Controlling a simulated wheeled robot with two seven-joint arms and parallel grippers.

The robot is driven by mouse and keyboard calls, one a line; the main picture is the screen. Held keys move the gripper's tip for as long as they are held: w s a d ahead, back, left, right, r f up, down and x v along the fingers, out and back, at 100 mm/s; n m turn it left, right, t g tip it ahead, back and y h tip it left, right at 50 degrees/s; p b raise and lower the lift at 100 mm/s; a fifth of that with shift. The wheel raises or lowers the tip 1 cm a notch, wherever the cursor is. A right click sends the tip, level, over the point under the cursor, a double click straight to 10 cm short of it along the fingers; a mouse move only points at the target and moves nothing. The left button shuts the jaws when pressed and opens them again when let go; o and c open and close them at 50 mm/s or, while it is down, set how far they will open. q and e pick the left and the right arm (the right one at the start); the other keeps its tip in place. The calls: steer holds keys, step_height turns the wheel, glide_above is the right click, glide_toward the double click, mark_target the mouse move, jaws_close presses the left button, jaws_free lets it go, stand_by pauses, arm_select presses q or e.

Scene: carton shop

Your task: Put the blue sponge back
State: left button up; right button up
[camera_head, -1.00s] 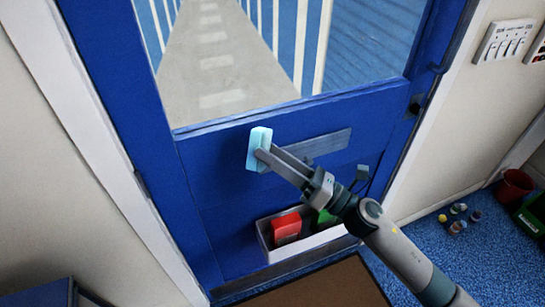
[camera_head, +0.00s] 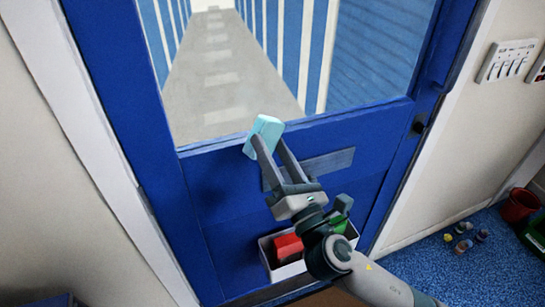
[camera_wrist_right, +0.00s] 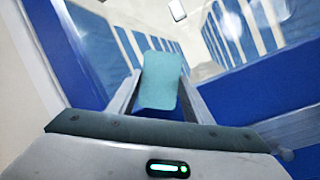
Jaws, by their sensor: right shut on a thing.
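The light blue sponge (camera_head: 266,129) is held up in front of the blue door, near the lower edge of its window. My right gripper (camera_head: 268,146) is shut on it, with a finger on each side. In the right wrist view the sponge (camera_wrist_right: 160,82) sits between the two fingers (camera_wrist_right: 158,95). A white bin (camera_head: 290,268) low at the door holds a red item (camera_head: 288,247) and a green item (camera_head: 338,222), partly hidden by my right arm. My left gripper is not in view.
The blue door (camera_head: 225,220) has a grey plate (camera_head: 325,165) across its middle, behind my right gripper. Light switches (camera_head: 508,62) are on the wall at right. A red bucket (camera_head: 519,206) and small pots (camera_head: 463,245) stand on the blue floor at right.

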mark_target(268, 126)
steer(key=shift+w+a+r+m+t+h, duration=0.15)
steer(key=shift+r+m+t+h, duration=0.2)
steer(key=shift+r+m+h, duration=0.9)
steer(key=shift+w+a+r+m+t+h, duration=0.15)
steer(key=shift+r+m+t+h, duration=0.3)
steer(key=shift+h, duration=1.5)
steer(key=shift+w+a+r+m+t+h, duration=0.1)
steer(key=shift+w+r+m+t+h, duration=0.15)
steer(key=shift+r+m+h, duration=1)
steer(key=shift+f+n+h, duration=0.35)
steer(key=shift+f, duration=0.15)
steer(key=shift+f, duration=0.15)
